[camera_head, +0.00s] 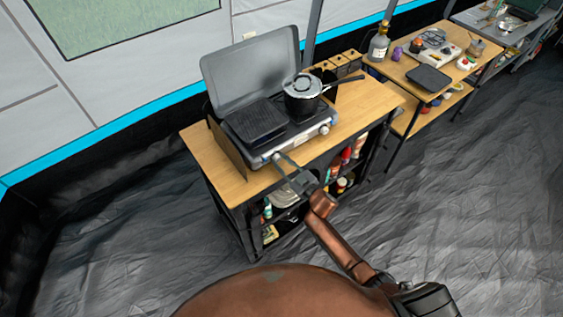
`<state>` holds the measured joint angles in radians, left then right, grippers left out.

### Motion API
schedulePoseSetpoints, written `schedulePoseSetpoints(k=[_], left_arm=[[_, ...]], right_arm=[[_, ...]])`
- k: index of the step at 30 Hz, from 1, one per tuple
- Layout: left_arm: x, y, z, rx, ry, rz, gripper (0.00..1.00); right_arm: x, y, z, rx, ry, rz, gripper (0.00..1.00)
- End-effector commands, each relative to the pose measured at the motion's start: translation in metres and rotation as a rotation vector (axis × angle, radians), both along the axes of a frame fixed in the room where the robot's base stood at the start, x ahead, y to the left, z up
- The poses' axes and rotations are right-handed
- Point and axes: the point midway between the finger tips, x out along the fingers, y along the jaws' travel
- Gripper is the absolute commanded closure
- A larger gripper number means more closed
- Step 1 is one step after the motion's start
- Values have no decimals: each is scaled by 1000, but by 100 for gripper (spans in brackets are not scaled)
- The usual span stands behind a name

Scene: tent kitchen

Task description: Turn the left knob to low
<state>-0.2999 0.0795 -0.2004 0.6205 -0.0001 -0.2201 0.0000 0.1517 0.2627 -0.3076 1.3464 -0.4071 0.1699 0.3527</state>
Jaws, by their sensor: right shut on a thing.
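A grey camping stove (291,139) with its lid raised stands on a wooden-topped cart. Its left knob is at the left end of the stove's front face, where my right gripper (279,158) reaches it. The gripper is shut on the left knob, and its fingers hide most of it, so I cannot read the knob's setting. The right knob (324,129) shows at the right end of the front face, clear of the gripper. My right arm comes up from the lower right. My left gripper is not in view.
A black griddle (256,121) sits on the stove's left side and a lidded pot (302,96) on its right, its handle sticking out to the right. Shelves below the cart top (217,166) hold bottles. A second table (398,70) stands to the right. The floor in front is clear.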

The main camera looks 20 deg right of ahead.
Motion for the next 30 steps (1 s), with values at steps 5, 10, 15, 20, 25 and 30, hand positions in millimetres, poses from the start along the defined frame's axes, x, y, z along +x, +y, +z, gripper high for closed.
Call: schedulePoseSetpoints(k=[5,10,15,20,25,30], left_arm=[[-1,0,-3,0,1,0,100],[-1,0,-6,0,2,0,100],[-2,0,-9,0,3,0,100],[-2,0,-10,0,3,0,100],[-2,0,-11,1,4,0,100],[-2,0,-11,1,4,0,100]], right_arm=[[0,0,-2,-152,-54,-1,100],[-1,0,-2,-277,-99,-2,100],[-1,0,-1,-375,-135,-1,100],[-1,0,-1,-437,-158,-1,100],[-1,0,-1,-473,-170,-2,100],[-1,1,-1,-485,-174,-1,100]])
